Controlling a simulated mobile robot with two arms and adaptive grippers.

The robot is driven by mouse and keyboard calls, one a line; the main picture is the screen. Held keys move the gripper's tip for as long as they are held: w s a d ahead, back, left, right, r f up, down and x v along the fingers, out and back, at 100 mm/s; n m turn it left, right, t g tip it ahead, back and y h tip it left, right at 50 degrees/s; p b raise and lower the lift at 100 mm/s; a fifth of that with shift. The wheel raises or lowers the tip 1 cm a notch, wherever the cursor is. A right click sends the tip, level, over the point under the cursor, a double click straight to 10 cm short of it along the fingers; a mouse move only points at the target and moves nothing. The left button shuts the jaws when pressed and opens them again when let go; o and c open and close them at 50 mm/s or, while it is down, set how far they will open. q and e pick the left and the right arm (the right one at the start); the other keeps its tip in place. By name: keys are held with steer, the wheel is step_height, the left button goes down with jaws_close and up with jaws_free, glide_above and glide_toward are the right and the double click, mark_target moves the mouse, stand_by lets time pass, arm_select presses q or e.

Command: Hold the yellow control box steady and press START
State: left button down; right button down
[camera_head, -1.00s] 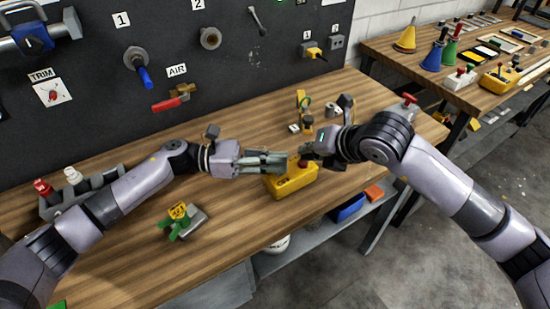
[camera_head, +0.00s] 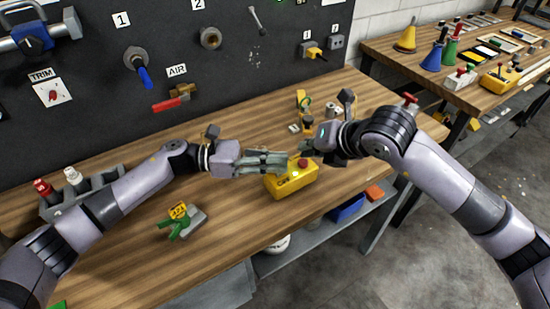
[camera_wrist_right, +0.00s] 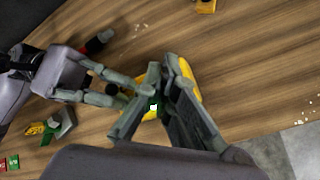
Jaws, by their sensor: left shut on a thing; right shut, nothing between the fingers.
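The yellow control box (camera_head: 292,187) sits near the front edge of the workbench. A red button (camera_head: 302,163) stands on its top, with a small bright spot (camera_head: 295,174) beside it. In the right wrist view the box (camera_wrist_right: 186,74) is partly hidden behind my right fingers, and a bright green-lit spot (camera_wrist_right: 154,106) shows beside the fingers. No START lettering is readable.
A green clamp-like item with a yellow tag (camera_head: 179,220) lies left on the bench (camera_head: 235,215). A grey bottle rack (camera_head: 85,190) stands at far left. Small yellow fittings (camera_head: 304,107) stand behind the box. A red valve handle (camera_head: 167,104) projects from the panel.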

mark_target(306, 161)
step_height(306, 161, up, 6)
stand_by(0.9)
arm_select(q)
steer(key=c, duration=1.5)
jaws_free()
steer(key=shift+c, duration=0.2)
